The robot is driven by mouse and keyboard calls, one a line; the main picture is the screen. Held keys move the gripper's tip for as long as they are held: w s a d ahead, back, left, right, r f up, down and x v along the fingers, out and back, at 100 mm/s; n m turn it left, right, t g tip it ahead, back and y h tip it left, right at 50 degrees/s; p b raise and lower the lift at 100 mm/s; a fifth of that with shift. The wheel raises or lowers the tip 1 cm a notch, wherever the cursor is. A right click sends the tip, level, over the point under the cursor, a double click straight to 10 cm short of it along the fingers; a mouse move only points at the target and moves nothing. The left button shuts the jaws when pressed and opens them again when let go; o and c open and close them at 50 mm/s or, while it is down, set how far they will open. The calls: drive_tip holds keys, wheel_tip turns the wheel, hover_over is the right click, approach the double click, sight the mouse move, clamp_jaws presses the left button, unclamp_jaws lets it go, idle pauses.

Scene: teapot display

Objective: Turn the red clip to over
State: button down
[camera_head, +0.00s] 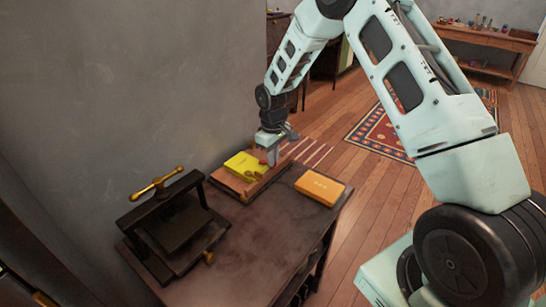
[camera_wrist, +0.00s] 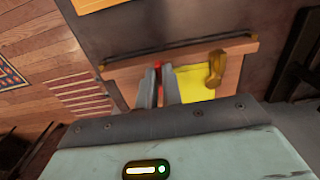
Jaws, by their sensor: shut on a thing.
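The red clip (camera_wrist: 159,66) shows as a small red spot between the fingers of my gripper (camera_wrist: 160,72) in the wrist view. In the head view my gripper (camera_head: 271,156) points down at the far end of the table, and a bit of the red clip (camera_head: 263,161) shows beside the fingers. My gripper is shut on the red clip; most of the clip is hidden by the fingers. A wooden board (camera_head: 229,182) lies under it, with a yellow sheet or pad (camera_head: 241,164) on top. A brass piece (camera_wrist: 215,68) lies at the yellow sheet, to the right of the clip in the wrist view.
An orange box (camera_head: 320,188) lies on the dark table (camera_head: 262,241), right of the board. A black press (camera_head: 175,231) with a brass handle stands at the table's left, near the grey wall (camera_head: 130,90). The table's middle and front are bare.

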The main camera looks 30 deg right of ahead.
drive_tip(key=c, duration=1.6)
unclamp_jaws()
drive_tip(key=shift+o, duration=0.2)
wheel_tip(320, 180, up, 18)
drive_tip(key=shift+f+b, duration=0.25)
drive_tip(key=shift+b, duration=0.15)
drive_tip(key=s+a+r+n, duration=0.2)
drive_tip(key=s+a+r, duration=0.1)
drive_tip(key=s+a, duration=1.3)
drive_tip(key=s+a+f, duration=0.1)
drive_tip(key=s+a, duration=0.1)
drive_tip(key=s, duration=0.8)
drive_tip(key=s+a+f+n+p, duration=0.1)
drive_tip(key=s+a, duration=0.2)
drive_tip(key=s, duration=0.6)
drive_tip(key=shift+s+y, duration=0.3)
drive_tip(key=shift+s, duration=0.1)
